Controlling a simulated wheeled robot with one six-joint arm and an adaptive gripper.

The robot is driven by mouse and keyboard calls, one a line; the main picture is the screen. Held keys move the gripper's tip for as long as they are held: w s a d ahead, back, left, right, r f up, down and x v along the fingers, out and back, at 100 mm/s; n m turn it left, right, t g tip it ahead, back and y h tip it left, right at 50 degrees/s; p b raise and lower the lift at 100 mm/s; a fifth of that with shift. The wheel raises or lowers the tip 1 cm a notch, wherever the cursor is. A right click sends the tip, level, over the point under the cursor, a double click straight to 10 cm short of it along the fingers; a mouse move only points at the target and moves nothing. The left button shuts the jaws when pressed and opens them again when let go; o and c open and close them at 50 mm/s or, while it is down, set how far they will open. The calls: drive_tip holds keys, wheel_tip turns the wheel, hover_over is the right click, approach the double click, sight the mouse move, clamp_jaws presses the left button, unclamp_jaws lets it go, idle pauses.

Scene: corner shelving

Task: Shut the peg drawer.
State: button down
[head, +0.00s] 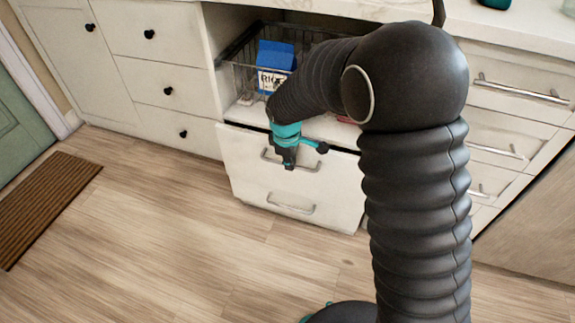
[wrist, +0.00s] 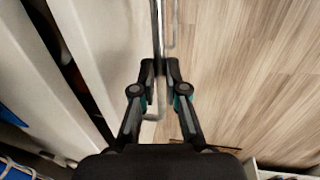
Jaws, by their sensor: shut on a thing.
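The drawer (head: 242,163) under the open shelf is white with a metal bar handle (head: 268,156). I take it for the peg drawer, though no pegs can be made out. It stands partly open, with a dark gap behind its front. In the wrist view, the drawer front (wrist: 112,45) is left of my gripper and the gap shows further left. My gripper (head: 288,160) is at this handle. In the wrist view, the fingers of my gripper (wrist: 160,70) are closed on the bar handle (wrist: 155,35), one on each side.
A second handle (head: 291,208) is lower on the same unit. A wire basket (head: 240,75) with a blue and white carton (head: 273,62) stands on the shelf above. Closed drawers flank both sides. The wooden floor (head: 180,240) in front is clear; a brown mat (head: 45,205) lies at left.

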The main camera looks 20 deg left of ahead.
drive_tip(key=shift+w+r, duration=0.1)
drive_tip(key=shift+w, duration=0.7)
drive_tip(key=c, duration=1.2)
unclamp_jaws()
drive_tip(key=shift+w+d, duration=0.1)
wheel_tip(320, 180, up, 12)
drive_tip(key=s, duration=0.2)
drive_tip(key=shift+s, duration=0.25)
drive_tip(key=shift+f, duration=0.2)
